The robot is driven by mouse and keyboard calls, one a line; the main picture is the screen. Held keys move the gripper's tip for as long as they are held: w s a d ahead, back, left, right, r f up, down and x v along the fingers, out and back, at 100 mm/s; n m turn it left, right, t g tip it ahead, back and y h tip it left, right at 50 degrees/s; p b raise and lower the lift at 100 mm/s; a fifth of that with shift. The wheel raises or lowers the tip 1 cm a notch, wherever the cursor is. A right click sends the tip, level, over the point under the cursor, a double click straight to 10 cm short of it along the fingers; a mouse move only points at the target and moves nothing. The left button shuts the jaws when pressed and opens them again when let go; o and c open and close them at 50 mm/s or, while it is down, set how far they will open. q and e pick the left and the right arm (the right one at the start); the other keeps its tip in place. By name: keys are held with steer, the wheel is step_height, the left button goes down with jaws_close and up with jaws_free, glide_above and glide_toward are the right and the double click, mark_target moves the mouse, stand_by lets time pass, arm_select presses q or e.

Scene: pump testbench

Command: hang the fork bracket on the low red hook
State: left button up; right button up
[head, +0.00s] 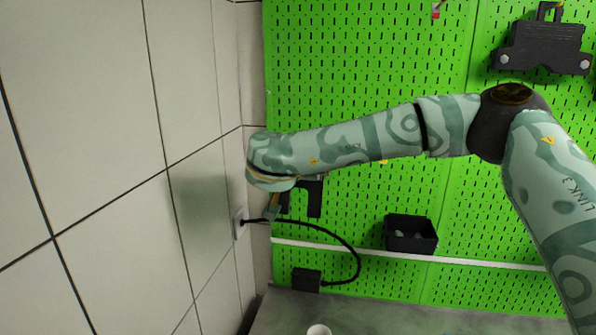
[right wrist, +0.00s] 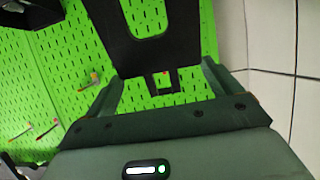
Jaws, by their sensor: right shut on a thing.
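The black fork bracket (head: 314,197) shows partly below my right forearm in the head view, in front of the green pegboard. In the right wrist view the bracket (right wrist: 118,45) has a U-shaped opening, and its narrow end lies between my fingers. My right gripper (right wrist: 162,85) is shut on it. In the head view the right gripper (head: 273,208) is mostly hidden behind my wrist, close to the tiled wall. A small red spot shows through the bracket's narrow end in the wrist view; I cannot tell whether it is the low red hook. My left gripper is not in view.
The tiled wall (head: 90,140) stands close on the left. A black cable (head: 340,240) runs from a wall socket to a black box (head: 307,280). A black bin (head: 411,236) sits above a white rail (head: 450,261). Another dark bracket (head: 543,48) hangs upper right.

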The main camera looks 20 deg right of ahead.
steer(key=shift+w+d, duration=0.25)
steer(key=shift+w, duration=0.15)
steer(key=w+d, duration=0.2)
steer(key=w+d+f, duration=0.1)
steer(key=w+d, duration=0.1)
steer(key=w, duration=0.1)
steer(key=shift+w+d+b, duration=0.15)
steer(key=shift+w+b, duration=0.2)
steer(key=shift+b, duration=0.05)
steer(key=shift+f, duration=0.15)
stand_by(0.6)
steer(key=o, duration=1.2)
steer(key=shift+c, duration=0.2)
steer(key=shift+s+f, duration=0.1)
